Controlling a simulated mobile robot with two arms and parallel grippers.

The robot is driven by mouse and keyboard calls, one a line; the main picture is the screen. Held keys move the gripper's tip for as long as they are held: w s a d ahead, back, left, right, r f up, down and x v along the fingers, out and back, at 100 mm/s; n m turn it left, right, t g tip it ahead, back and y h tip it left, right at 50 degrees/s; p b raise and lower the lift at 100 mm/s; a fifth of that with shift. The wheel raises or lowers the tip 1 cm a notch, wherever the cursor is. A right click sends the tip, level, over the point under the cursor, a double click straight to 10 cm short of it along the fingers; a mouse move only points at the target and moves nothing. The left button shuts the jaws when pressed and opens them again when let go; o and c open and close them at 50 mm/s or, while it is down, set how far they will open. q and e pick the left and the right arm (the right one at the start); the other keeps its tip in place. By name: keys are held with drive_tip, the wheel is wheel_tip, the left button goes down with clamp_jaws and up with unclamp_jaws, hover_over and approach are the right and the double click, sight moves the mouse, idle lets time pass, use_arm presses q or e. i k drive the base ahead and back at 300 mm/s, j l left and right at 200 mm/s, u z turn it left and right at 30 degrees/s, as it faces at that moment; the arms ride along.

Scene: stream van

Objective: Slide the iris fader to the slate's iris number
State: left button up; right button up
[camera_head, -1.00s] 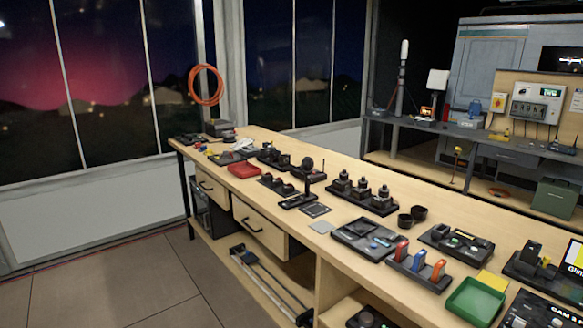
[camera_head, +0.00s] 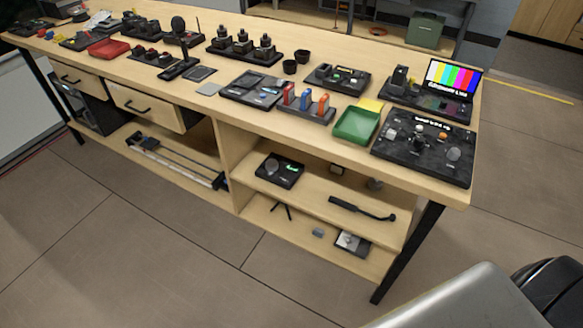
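A black control panel (camera_head: 424,148) with knobs and small levers lies at the right end of the long wooden bench. White lettering runs along its back edge, too small to read. I cannot tell which control, if any, is the iris fader. I cannot make out a slate or an iris number. A small monitor (camera_head: 453,78) with colour bars stands behind the panel, with a line of white text I cannot read surely. Neither of my grippers is in view.
The bench top (camera_head: 215,104) holds a green tray (camera_head: 357,125), a rack of blue and orange handled items (camera_head: 305,103), a red tray (camera_head: 111,50) and several black devices. Open shelves (camera_head: 310,190) sit below. The floor (camera_head: 170,260) in front is clear.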

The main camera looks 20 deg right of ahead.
sight(391, 134)
drive_tip(key=z, duration=1.65)
